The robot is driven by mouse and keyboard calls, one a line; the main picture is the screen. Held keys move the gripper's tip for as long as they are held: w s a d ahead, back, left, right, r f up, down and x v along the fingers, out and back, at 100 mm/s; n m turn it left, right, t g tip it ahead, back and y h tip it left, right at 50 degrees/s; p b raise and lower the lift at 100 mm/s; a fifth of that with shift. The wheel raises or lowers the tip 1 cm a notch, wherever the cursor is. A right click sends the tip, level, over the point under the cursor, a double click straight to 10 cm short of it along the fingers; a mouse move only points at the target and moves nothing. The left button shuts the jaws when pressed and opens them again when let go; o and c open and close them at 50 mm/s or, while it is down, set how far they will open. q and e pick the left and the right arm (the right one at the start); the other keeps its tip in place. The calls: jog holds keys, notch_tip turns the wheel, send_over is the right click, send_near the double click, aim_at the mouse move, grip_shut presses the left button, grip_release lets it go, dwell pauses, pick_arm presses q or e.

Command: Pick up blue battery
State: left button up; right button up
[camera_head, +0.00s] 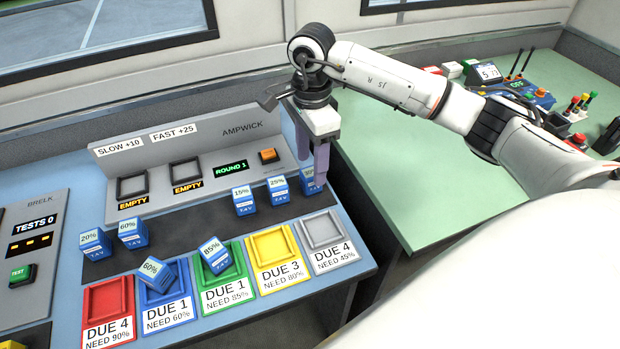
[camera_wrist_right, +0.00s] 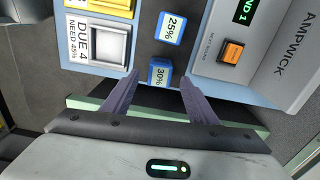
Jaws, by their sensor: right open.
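Several blue batteries with white percent labels are on the console. The 30% battery (camera_wrist_right: 159,73) stands at the right end of the back row. My right gripper (camera_wrist_right: 160,77) is open, its purple fingertips on either side of that battery; I cannot tell if they touch it. In the head view the right gripper (camera_head: 311,172) points down and partly hides this battery (camera_head: 307,187). The 25% battery (camera_head: 278,191) and 15% battery (camera_head: 244,201) stand to its left. A 20% (camera_head: 94,244) and a 60% battery (camera_head: 132,232) stand farther left. My left gripper is not in view.
A 60% battery (camera_head: 156,275) leans in the blue tray and an 85% battery (camera_head: 215,255) in the green tray. The red (camera_head: 108,299), yellow (camera_head: 272,248) and grey (camera_head: 321,230) trays are empty. The raised AMPWICK panel (camera_head: 243,141) stands behind. The green table (camera_head: 390,190) has clear room.

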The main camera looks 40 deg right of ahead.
aim_at(311, 172)
notch_tip(311, 172, down, 5)
jog(key=shift+a+r+p, duration=0.1)
jog(key=shift+r+p, duration=0.1)
jog(key=shift+p, duration=0.25)
jog(key=shift+f, duration=0.2)
jog(key=c, duration=1.2)
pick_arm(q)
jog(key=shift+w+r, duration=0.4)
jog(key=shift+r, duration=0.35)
pick_arm(e)
jog(key=shift+c, duration=0.2)
